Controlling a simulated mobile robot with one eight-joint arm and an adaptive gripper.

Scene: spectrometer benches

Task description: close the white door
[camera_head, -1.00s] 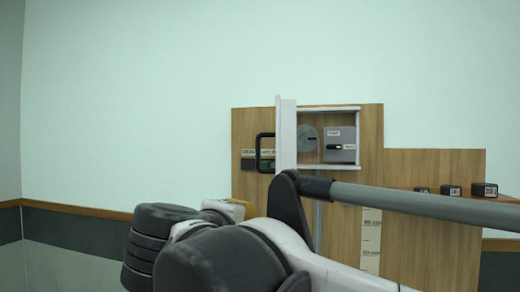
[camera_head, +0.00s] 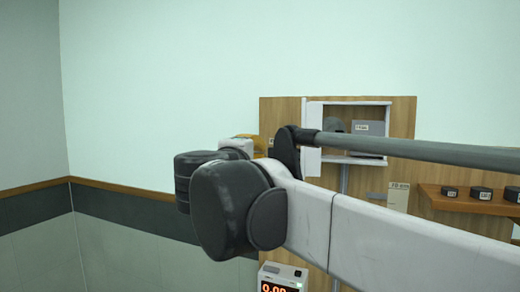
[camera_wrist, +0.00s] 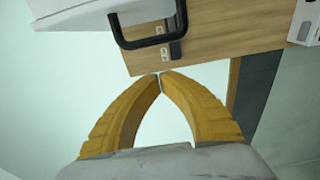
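The white door (camera_head: 304,112) stands open at the left side of a white-framed box on a wooden panel, seen nearly edge-on in the head view. My arm covers its lower part there. In the wrist view, part of the white door (camera_wrist: 90,8) shows at the top left, with its black loop handle (camera_wrist: 150,42) below it. My gripper (camera_wrist: 160,76) has yellow fingers that meet at the tips, with nothing visible held. The tips appear below the handle in the picture; I see no clear contact. The fingertips are hard to see in the head view.
The box (camera_head: 345,112) holds a grey unit (camera_head: 368,132). The wooden panel (camera_head: 402,118) backs it. A shelf (camera_head: 468,205) at the right bears black blocks. A meter with red digits (camera_head: 283,278) stands at the bottom. The wall at left is clear.

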